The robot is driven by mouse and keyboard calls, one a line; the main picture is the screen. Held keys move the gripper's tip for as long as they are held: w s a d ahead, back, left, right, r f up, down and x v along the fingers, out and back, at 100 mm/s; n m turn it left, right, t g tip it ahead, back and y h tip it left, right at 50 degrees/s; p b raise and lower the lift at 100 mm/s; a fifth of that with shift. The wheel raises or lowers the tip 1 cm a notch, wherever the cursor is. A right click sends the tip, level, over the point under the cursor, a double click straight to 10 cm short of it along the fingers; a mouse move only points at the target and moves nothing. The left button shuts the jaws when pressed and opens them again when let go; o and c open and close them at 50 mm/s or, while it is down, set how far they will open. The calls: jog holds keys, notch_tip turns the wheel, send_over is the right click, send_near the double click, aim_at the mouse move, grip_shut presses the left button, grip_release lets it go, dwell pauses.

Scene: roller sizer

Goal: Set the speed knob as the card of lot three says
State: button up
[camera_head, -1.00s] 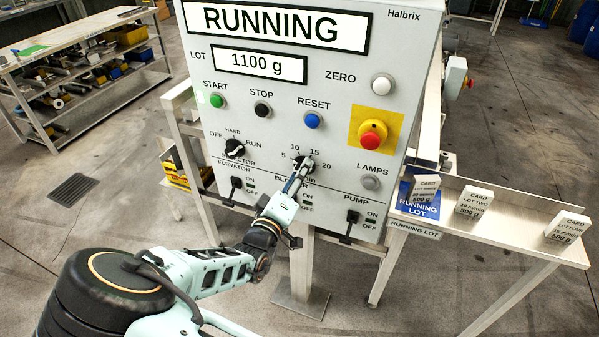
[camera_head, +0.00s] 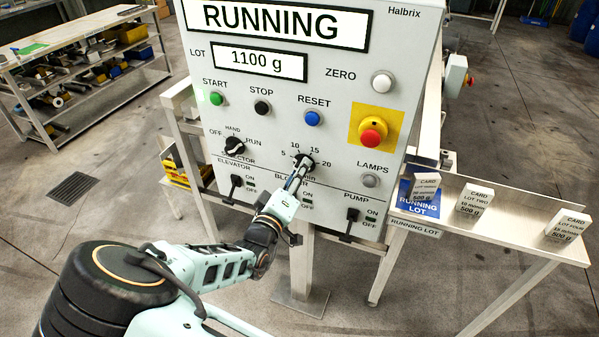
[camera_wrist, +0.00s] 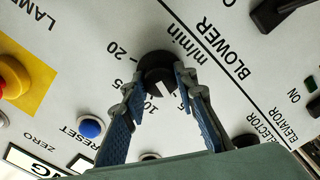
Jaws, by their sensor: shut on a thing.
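The speed knob (camera_wrist: 157,72) is a round black dial on the panel, with 5, 10, 15 and 20 printed around it and m/min beside it. My gripper (camera_head: 302,163) is shut on it, and the wrist view shows one finger on each side (camera_wrist: 158,82). The knob's white mark faces the 5-to-10 side in the wrist view; its exact setting is hard to read. A card (camera_head: 426,181) stands at the blue running lot plate (camera_head: 408,208); its lot number is too small to read. The lot two card (camera_head: 475,200) and lot four card (camera_head: 569,226) stand farther right.
The panel (camera_head: 340,120) displays RUNNING and 1100 g. Start (camera_head: 217,98), stop (camera_head: 262,108) and reset (camera_head: 313,119) buttons sit above the knob. The red emergency button (camera_head: 372,136) is to the right, the selector (camera_head: 235,146) to the left. Blower and pump switches sit below.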

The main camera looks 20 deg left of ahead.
jog(key=shift+f+m+b, duration=0.1)
jog(key=shift+m+b, duration=14.7)
jog(key=shift+b, duration=2)
jog(key=shift+a, duration=0.1)
jog(key=o, duration=1.2)
jog(key=shift+c, duration=0.2)
